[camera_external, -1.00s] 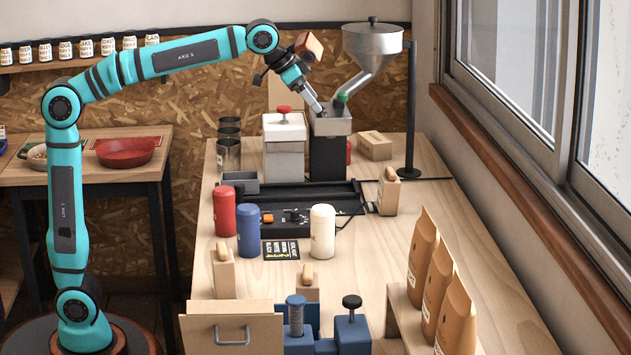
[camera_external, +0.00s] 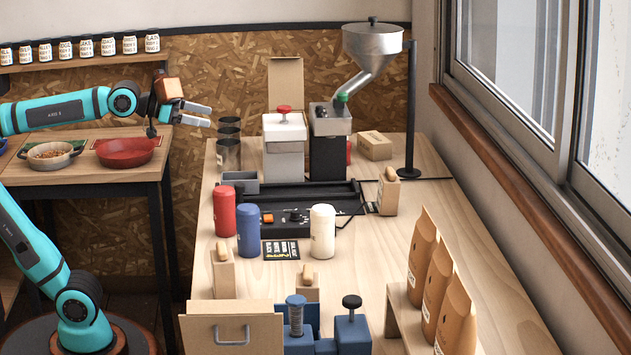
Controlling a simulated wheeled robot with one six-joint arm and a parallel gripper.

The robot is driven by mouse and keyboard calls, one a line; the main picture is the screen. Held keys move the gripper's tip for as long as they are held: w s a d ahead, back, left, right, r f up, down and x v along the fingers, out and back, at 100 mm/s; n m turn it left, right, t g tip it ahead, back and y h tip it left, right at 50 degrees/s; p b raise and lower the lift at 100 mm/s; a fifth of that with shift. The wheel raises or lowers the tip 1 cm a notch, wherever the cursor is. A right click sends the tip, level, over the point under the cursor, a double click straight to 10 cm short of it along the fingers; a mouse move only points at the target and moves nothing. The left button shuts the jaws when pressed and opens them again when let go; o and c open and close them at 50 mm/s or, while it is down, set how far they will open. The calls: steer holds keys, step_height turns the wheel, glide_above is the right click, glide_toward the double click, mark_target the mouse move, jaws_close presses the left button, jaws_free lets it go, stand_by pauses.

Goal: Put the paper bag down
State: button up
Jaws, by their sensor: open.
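Three brown paper bags stand upright in a row at the right: the far one (camera_external: 421,258), the middle one (camera_external: 437,290) and the near one (camera_external: 457,320). I cannot tell which of them, if any, is the task's bag. A tall tan panel or bag (camera_external: 286,84) stands upright behind the white-topped canister (camera_external: 284,146); its lower part is hidden. My gripper (camera_external: 205,114) is at the upper left, its fingers apart with nothing between them. It is in the air near the stacked metal cups, well apart from the paper bags.
A metal hopper (camera_external: 371,55) on a black stand feeds down toward a dark box (camera_external: 330,150) with a grey top. Red (camera_external: 225,210), blue (camera_external: 249,231) and white (camera_external: 322,232) canisters stand on the bench. Metal cups (camera_external: 228,154) stand at its left edge. Bare wood lies at right centre.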

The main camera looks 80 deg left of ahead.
steer(key=s+f+t, duration=0.2)
steer(key=s+f, duration=0.3)
steer(key=s, duration=0.4)
steer(key=shift+s+d+f+t, duration=0.15)
steer(key=shift+d+f+t, duration=0.1)
steer(key=shift+f+t, duration=0.05)
steer(key=shift+o, duration=0.4)
stand_by(1.1)
